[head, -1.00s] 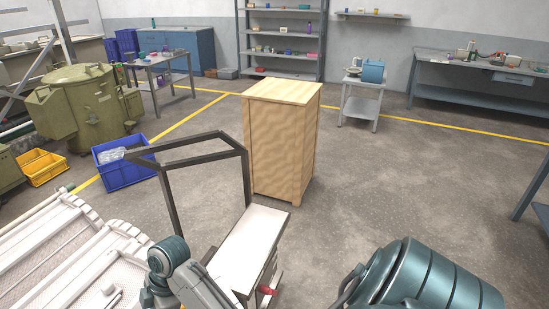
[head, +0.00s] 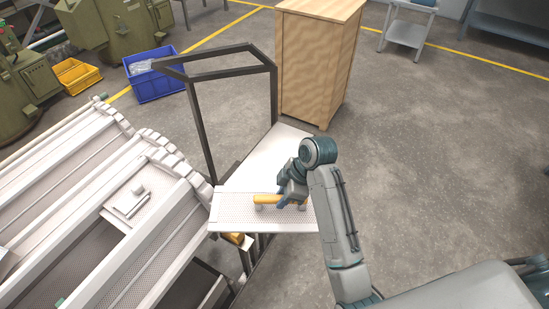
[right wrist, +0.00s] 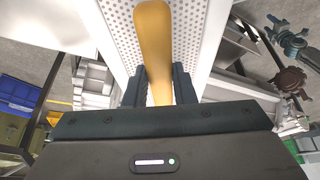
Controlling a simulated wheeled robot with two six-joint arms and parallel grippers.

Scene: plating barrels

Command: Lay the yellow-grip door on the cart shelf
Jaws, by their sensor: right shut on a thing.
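The yellow-grip door is a white perforated panel (head: 235,212) with a yellow bar handle (head: 265,199). In the head view it is held roughly level, overlapping the near end of the cart shelf (head: 272,155); I cannot tell whether it touches the shelf. My right gripper (head: 284,201) is shut on the yellow handle. In the right wrist view the handle (right wrist: 153,40) runs between the fingers, with the perforated panel (right wrist: 119,14) behind it. The cart has a white top and a dark upright frame handle (head: 197,115).
A wooden cabinet (head: 315,65) stands behind the cart. A blue crate (head: 152,83) and a yellow crate (head: 76,76) sit on the floor. The floor at right is clear.

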